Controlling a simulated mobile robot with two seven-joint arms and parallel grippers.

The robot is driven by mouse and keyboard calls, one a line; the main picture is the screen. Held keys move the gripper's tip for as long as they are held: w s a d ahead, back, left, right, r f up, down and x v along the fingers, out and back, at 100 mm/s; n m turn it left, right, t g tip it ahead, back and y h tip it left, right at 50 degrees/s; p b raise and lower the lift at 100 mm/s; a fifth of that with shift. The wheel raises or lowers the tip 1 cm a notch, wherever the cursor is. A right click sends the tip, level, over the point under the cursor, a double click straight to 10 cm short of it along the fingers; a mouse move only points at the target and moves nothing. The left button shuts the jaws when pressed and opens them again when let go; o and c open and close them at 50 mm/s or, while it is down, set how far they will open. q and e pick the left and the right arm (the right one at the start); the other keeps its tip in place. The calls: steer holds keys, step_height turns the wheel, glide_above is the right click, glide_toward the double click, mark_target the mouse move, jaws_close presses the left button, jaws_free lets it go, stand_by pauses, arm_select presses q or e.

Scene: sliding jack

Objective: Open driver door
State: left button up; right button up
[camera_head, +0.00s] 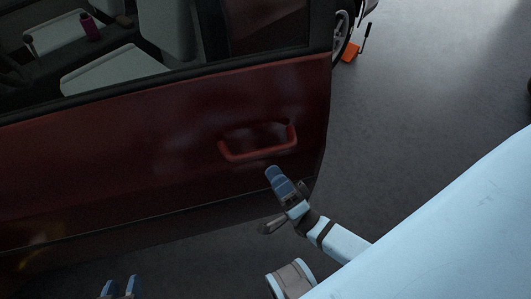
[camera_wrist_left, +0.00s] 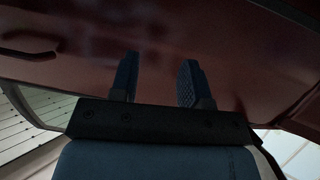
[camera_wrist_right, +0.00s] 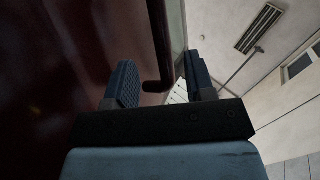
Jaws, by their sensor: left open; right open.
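The dark red driver door (camera_head: 110,150) fills the left and middle of the head view, with a red bar handle (camera_head: 258,155) near its right edge. I cannot tell whether the door is ajar. My right gripper (camera_head: 273,173) is open just below the handle. In the right wrist view, the handle (camera_wrist_right: 161,45) appears between its open fingers (camera_wrist_right: 160,82); contact is not clear. My left gripper (camera_head: 121,286) is open and empty at the bottom of the head view, low and left of the handle. The left wrist view shows the handle (camera_wrist_left: 30,53) off to the left of its fingers (camera_wrist_left: 157,75).
A wheel (camera_head: 342,35) and an orange object with a dark handle (camera_head: 351,50) lie beyond the door's right edge. Grey floor (camera_head: 430,100) right of the door is clear.

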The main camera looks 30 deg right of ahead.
steer(key=v, duration=0.5)
steer(key=shift+s+f, duration=0.25)
steer(key=shift+f, duration=0.1)
